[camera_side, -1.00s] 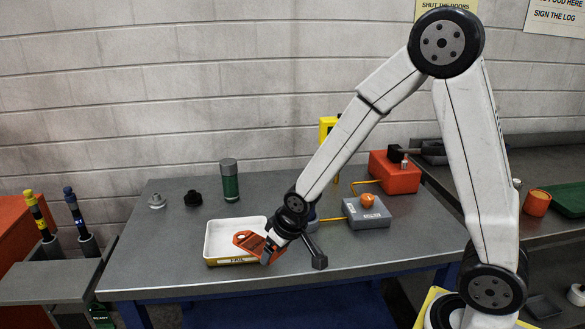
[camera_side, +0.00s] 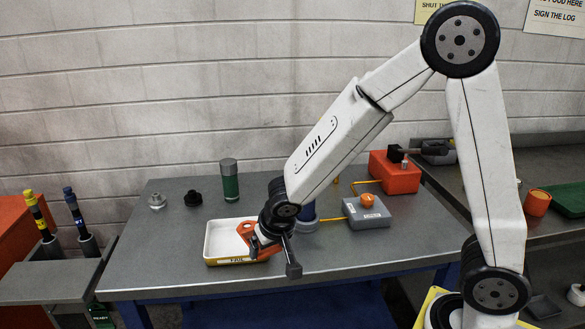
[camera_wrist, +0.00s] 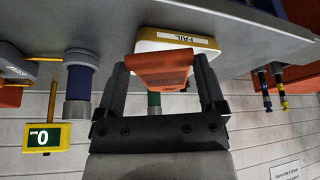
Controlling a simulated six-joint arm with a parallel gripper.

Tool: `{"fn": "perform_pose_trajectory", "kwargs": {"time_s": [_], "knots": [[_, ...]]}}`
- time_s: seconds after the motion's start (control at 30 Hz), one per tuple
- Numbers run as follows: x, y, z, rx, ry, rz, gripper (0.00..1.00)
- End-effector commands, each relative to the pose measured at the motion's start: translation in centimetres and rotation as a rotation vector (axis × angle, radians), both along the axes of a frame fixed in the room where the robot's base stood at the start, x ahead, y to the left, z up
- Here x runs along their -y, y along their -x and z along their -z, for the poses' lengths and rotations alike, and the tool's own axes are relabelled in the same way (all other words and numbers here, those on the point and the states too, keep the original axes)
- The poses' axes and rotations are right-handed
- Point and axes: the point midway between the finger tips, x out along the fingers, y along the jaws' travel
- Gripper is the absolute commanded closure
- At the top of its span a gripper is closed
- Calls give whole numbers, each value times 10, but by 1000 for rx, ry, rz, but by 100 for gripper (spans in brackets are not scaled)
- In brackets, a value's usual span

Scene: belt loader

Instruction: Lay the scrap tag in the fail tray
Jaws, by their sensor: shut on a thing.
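The scrap tag (camera_side: 244,236) is an orange plate held in my gripper (camera_side: 254,245), at the right part of the fail tray in the side view. The fail tray (camera_side: 214,241) is a shallow white tray with a yellow front edge marked FAIL. In the wrist view the tag (camera_wrist: 160,68) spans between both fingers of my gripper (camera_wrist: 160,75), and the tray (camera_wrist: 150,45) shows behind it. The tag looks tilted in the side view. I cannot tell whether it touches the tray. My wrist hides the tray's right end.
A green cylinder (camera_side: 229,182), a black knob (camera_side: 193,198) and a grey knob (camera_side: 157,201) stand behind the tray. A blue cylinder (camera_side: 306,219) and a grey box with an orange button (camera_side: 366,213) stand to the right. The table front left is clear.

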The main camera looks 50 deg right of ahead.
Motion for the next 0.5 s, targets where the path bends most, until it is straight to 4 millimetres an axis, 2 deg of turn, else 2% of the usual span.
{"fn": "perform_pose_trajectory", "kwargs": {"time_s": [0.3, 0.5], "knots": [[-6, -9, -27, 15, 6, 298, 68], [-6, -12, -35, 16, 9, 386, 68]]}}
